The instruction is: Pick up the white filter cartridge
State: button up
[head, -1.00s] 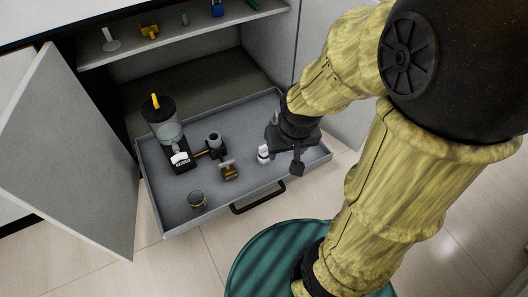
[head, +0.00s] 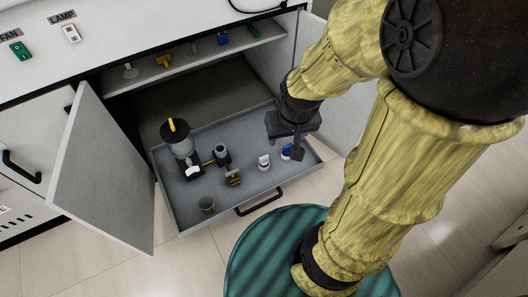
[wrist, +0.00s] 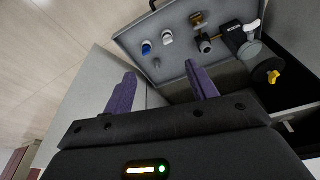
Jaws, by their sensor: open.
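The white filter cartridge (head: 264,162) appears to be the small white piece standing in the open grey drawer (head: 180,217), right of the middle. It also shows in the wrist view (wrist: 167,37), beyond the gap between my fingers. My gripper (head: 298,152) is over the right end of the drawer, to the right of the white piece and apart from it. In the wrist view my gripper (wrist: 160,70) has its two purple fingers wide apart with nothing between them. A blue-and-white piece (head: 287,152) stands between the white piece and my gripper, partly hidden by a finger.
The drawer also holds a black device with a clear container (head: 182,147), brass-and-grey fittings (head: 233,177) and a small round cup (head: 207,204). An open cabinet door (head: 105,172) stands left. A shelf (head: 200,58) with small parts is above. The drawer's front right floor is clear.

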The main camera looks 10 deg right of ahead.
jog(key=w+p+v, duration=0.2)
jog(key=p+v, duration=0.6)
jog(key=v, duration=0.2)
jog(key=shift+r+p, duration=0.3)
jog(key=shift+r, duration=0.15)
jog(key=shift+w, duration=0.15)
